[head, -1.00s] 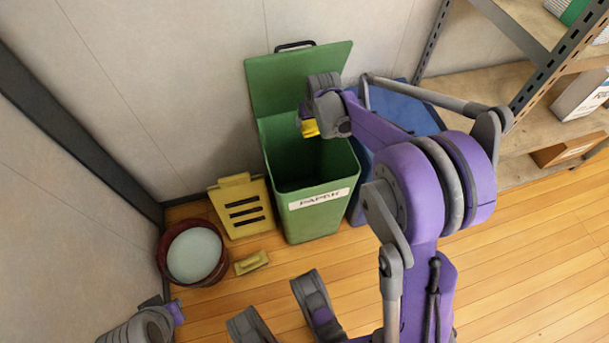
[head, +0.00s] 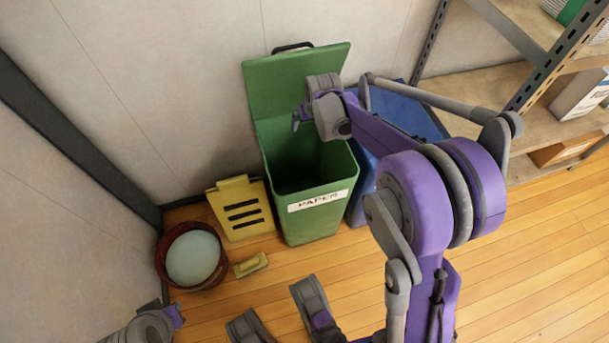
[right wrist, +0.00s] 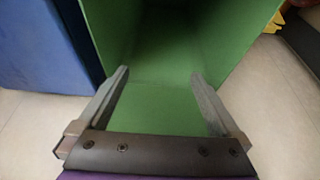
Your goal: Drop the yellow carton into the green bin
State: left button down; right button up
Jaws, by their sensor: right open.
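The green bin (head: 312,222), labelled PAPER, stands against the wall with its lid (head: 298,85) raised. My right gripper (head: 298,121) is over its opening, toward the lid side. In the right wrist view the two fingers (right wrist: 162,82) are apart with nothing between them, and the green inside of the bin (right wrist: 165,45) shows beyond. The yellow carton is not visible in either view now; the lower inside of the bin is dark. Part of my left gripper (head: 174,314) shows at the lower left, its jaws unclear.
A blue bin (head: 359,205) stands right of the green one, partly behind my right arm. A yellow slotted board (head: 240,208), a reddish bucket (head: 165,262) and a small yellow block (head: 251,265) are at left. Metal shelving (head: 535,125) is at right. Floor at lower right is clear.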

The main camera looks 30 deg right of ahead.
pick_arm(q)
jog(key=r+p, duration=0.2)
jog(key=r, duration=0.1)
jog(key=shift+s, duration=0.2)
pick_arm(e)
jog(key=v, duration=0.8)
jog(key=shift+s+r, duration=0.2)
jog(key=shift+r, duration=0.1)
jog(key=s+a+f+n, duration=0.1)
jog(key=s+a, duration=0.4)
jog(key=s, duration=0.4)
jog(key=s+a+f+n+y, duration=0.1)
jog(key=s+a, duration=0.3)
jog(key=s, duration=0.4)
jog(key=s+a+f+n, duration=0.1)
jog(key=s+a, duration=0.4)
jog(key=s, duration=0.4)
pick_arm(q)
notch_tip(320, 180, up, 22)
jog(key=w+t+p, duration=0.1)
jog(key=p, duration=1.8)
jog(key=shift+w+p, duration=0.3)
jog(key=shift+w, duration=0.05)
pick_arm(e)
notch_tip(320, 180, up, 22)
jog(key=w+t, duration=0.1)
jog(key=shift+w, duration=0.25)
